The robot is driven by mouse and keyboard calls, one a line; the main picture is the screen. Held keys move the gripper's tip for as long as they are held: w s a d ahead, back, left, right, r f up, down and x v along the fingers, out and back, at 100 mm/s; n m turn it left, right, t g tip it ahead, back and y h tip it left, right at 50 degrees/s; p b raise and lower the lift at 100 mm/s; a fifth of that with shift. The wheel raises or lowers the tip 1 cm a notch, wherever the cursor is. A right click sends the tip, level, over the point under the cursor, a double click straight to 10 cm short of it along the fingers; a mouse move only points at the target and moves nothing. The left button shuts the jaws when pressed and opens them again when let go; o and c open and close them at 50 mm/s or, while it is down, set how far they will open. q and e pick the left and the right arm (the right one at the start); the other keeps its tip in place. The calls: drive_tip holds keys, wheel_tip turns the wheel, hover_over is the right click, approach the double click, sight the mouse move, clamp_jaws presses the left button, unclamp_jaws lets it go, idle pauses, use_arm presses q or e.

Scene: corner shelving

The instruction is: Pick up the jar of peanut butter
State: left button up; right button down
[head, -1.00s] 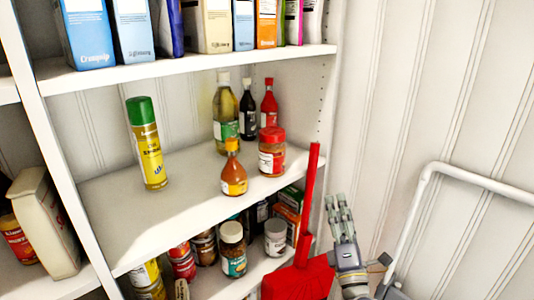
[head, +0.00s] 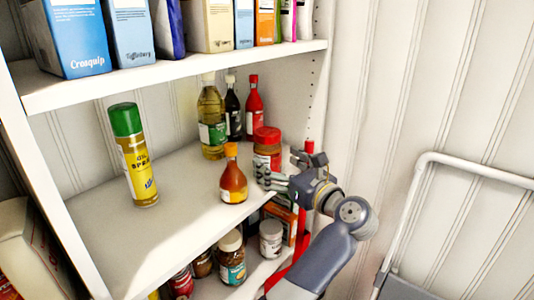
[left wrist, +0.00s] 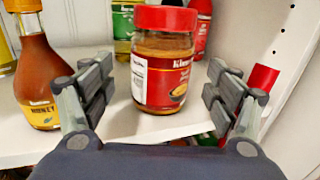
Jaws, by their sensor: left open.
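The peanut butter jar (head: 267,147), with a red lid and red label, stands upright on the middle shelf near its front right. It also fills the centre of the left wrist view (left wrist: 163,62). My left gripper (head: 267,176) is at the shelf's front edge, right by the jar. In the left wrist view its open fingers (left wrist: 160,88) point at the jar, one on each side of its lower part, with nothing gripped. The gripper hides the jar's base in the head view. My right gripper is not in view.
A honey bottle (head: 233,178) stands just left of the jar. An oil bottle (head: 211,125), a dark bottle (head: 232,108) and a red bottle (head: 253,108) stand behind. A spray can (head: 136,160) is farther left. A red handle (head: 309,148) rises at the shelf's right edge.

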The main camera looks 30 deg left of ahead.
sight(276, 160)
use_arm(q)
drive_tip(key=shift+w+a+r+p, duration=0.15)
drive_tip(key=shift+a+r+p, duration=0.1)
drive_tip(key=shift+a+p, duration=0.15)
drive_tip(key=p+x, duration=0.1)
drive_tip(key=x, duration=0.2)
drive_tip(key=shift+w+f+p, duration=0.1)
drive_tip(key=shift+p, duration=0.3)
drive_tip(key=shift+w+a+f, duration=0.15)
drive_tip(key=shift+a, duration=0.35)
drive_tip(key=shift+d, duration=0.1)
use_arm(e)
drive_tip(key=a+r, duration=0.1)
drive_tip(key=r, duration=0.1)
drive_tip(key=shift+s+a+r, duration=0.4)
use_arm(q)
drive_tip(key=c, duration=1.8)
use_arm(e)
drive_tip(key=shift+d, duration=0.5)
use_arm(q)
drive_tip(key=shift+r, duration=0.2)
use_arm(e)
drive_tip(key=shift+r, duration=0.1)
